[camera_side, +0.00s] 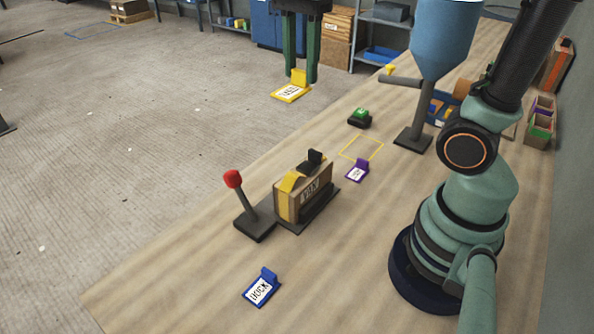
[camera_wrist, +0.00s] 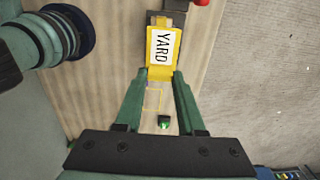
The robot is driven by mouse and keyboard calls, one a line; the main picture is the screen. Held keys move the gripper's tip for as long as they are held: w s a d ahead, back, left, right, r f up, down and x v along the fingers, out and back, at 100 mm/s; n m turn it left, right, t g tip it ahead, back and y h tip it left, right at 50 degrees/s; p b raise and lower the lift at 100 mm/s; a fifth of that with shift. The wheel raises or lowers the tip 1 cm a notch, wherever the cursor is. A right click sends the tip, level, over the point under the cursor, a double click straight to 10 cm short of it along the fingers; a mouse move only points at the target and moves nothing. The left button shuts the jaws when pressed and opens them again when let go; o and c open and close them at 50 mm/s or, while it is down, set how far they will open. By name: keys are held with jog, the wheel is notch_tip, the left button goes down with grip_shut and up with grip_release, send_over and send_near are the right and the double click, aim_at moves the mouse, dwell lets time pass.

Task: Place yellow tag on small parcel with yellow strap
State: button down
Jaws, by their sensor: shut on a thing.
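My gripper (camera_side: 300,78) is shut on the yellow tag (camera_side: 291,91) by its raised tab and holds it in the air. In the wrist view the tag (camera_wrist: 164,47) lies between my fingertips (camera_wrist: 161,74), and its white face reads YARD. The small parcel (camera_side: 311,195) is a brown box with a yellow strap (camera_side: 290,182) and a white label, upright against a dark stand on the bench. The tag is apart from the parcel. In the wrist view the tag hides most of what lies behind it.
A red-knobbed lever (camera_side: 236,188) stands left of the parcel. A blue tag (camera_side: 262,287) reading DOCK and a purple tag (camera_side: 357,171) lie on the bench. A yellow outline (camera_side: 361,148), a green button (camera_side: 360,117) and a grey-based post (camera_side: 414,139) are farther back.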

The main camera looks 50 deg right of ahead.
notch_tip(320, 180, down, 20)
jog(key=shift+r, duration=0.25)
jog(key=shift+f, duration=0.2)
jog(key=c, duration=0.5)
grip_release()
jog(key=shift+r, duration=0.1)
